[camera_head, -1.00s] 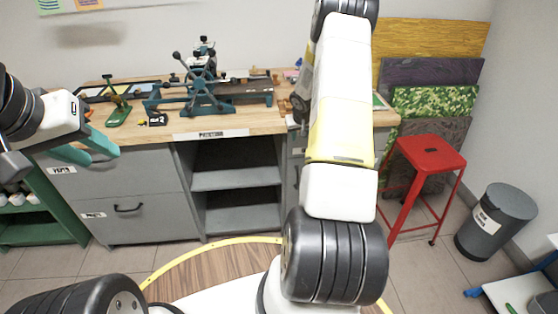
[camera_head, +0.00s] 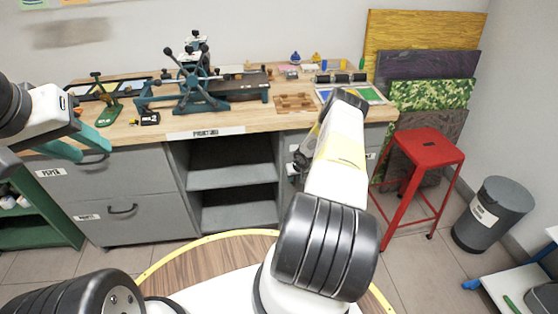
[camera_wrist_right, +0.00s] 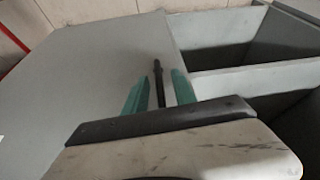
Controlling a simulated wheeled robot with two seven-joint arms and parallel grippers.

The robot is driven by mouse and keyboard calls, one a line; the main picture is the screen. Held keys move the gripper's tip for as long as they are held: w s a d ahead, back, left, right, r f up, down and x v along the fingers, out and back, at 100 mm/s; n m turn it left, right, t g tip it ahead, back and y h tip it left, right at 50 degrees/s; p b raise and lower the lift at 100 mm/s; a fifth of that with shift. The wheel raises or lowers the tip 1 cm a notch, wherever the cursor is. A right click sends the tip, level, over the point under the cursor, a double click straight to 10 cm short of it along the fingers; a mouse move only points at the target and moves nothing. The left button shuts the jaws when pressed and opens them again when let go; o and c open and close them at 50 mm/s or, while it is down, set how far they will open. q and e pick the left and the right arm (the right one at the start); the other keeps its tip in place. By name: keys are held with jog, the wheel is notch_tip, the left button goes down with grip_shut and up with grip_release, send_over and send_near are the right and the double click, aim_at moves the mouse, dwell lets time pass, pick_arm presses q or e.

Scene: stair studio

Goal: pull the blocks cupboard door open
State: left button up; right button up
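The cupboard door is the flat grey panel (camera_wrist_right: 85,75) filling the left of the right wrist view, beside open shelves. A black bar handle (camera_wrist_right: 158,72) stands out from it. My right gripper (camera_wrist_right: 160,88) has its two teal fingers apart, one on each side of the handle, with gaps showing; I see no clamping. In the head view the door front (camera_head: 288,142) is mostly hidden behind my right arm, and the right gripper is hardly visible. My left gripper (camera_head: 88,150) is open and empty at the left, in front of the grey drawers.
Open grey shelves (camera_head: 232,176) lie left of the door. A red stool (camera_head: 430,150) stands right of the cupboard, near a grey bin (camera_head: 494,215). The wooden worktop (camera_head: 240,116) carries a teal press (camera_head: 190,85) and small items. Floor before the shelves is clear.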

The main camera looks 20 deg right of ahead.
jog(key=shift+w+f, duration=0.2)
jog(key=shift+f, duration=0.35)
grip_shut()
dwell(1.1)
